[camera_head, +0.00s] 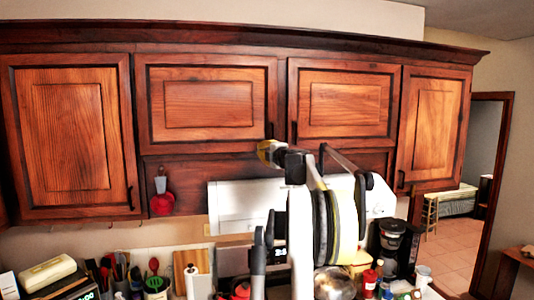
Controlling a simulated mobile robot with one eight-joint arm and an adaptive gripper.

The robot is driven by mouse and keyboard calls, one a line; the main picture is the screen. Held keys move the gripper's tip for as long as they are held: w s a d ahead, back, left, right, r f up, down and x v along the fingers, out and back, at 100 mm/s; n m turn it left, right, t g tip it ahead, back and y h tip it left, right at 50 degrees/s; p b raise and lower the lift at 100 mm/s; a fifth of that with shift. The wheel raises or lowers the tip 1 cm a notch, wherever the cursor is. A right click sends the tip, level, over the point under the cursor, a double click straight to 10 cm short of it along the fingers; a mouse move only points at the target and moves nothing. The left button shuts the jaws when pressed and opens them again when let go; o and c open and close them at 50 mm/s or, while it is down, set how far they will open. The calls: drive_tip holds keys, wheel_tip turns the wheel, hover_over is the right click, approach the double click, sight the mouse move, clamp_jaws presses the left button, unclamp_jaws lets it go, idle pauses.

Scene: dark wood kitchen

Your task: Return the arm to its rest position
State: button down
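My arm (302,240) rises in the middle of the lower picture, in front of the counter and the wall cabinets. It shows white links, a dark and yellow banded part and black joints. Its top end, with a dull yellow rounded part, reaches the lower edge of the cabinet doors. Dark grey narrow parts stand upright just left of the white link. I cannot make out clearly which parts are my gripper or whether its fingers are apart. I see nothing clearly held.
Dark wood wall cabinets (209,104) span the upper view. Below, the counter is crowded: utensils (154,284), a cutting board (191,268), a coffee maker (393,246) and bottles (370,279). A white appliance (238,208) stands behind my arm. A doorway (470,200) opens at right.

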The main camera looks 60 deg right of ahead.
drive_tip(key=s+b, duration=0.3)
drive_tip(key=s, duration=0.9)
drive_tip(key=w+a+f+m+g+h+b, duration=0.1)
drive_tip(key=w+a+f+m+b, duration=0.3)
drive_tip(key=a, duration=0.5)
drive_tip(key=w+a+f+m+h+b, duration=0.1)
drive_tip(key=w+a+f+m+b, duration=0.15)
drive_tip(key=a+f+b, duration=0.6)
drive_tip(key=w+a+f+m+g+h+b, duration=0.1)
drive_tip(key=w+a+f+m+b, duration=0.2)
drive_tip(key=a, duration=0.8)
drive_tip(key=s+a+f+m+g+y+b, duration=0.1)
drive_tip(key=s+a+f+m+y+b, duration=0.3)
drive_tip(key=a+f, duration=0.8)
drive_tip(key=s+a+f+n+g+y+b, duration=0.1)
drive_tip(key=a+f+g+b, duration=0.1)
drive_tip(key=a+f+b, duration=0.75)
drive_tip(key=s+a+f+g+y+b, duration=0.1)
drive_tip(key=s+a+f+y+b, duration=0.1)
drive_tip(key=s+a+f, duration=0.2)
drive_tip(key=s+a+f+g+y+b, duration=0.1)
drive_tip(key=s+a+f, duration=0.4)
drive_tip(key=a+f, duration=0.5)
drive_tip(key=s+a+f+g+y+b, duration=0.1)
drive_tip(key=s+a+f+y+b, duration=0.2)
drive_tip(key=a+f, duration=0.5)
wheel_tip(320, 180, down, 10)
drive_tip(key=shift+s+y, duration=0.5)
drive_tip(key=shift+s, duration=0.6)
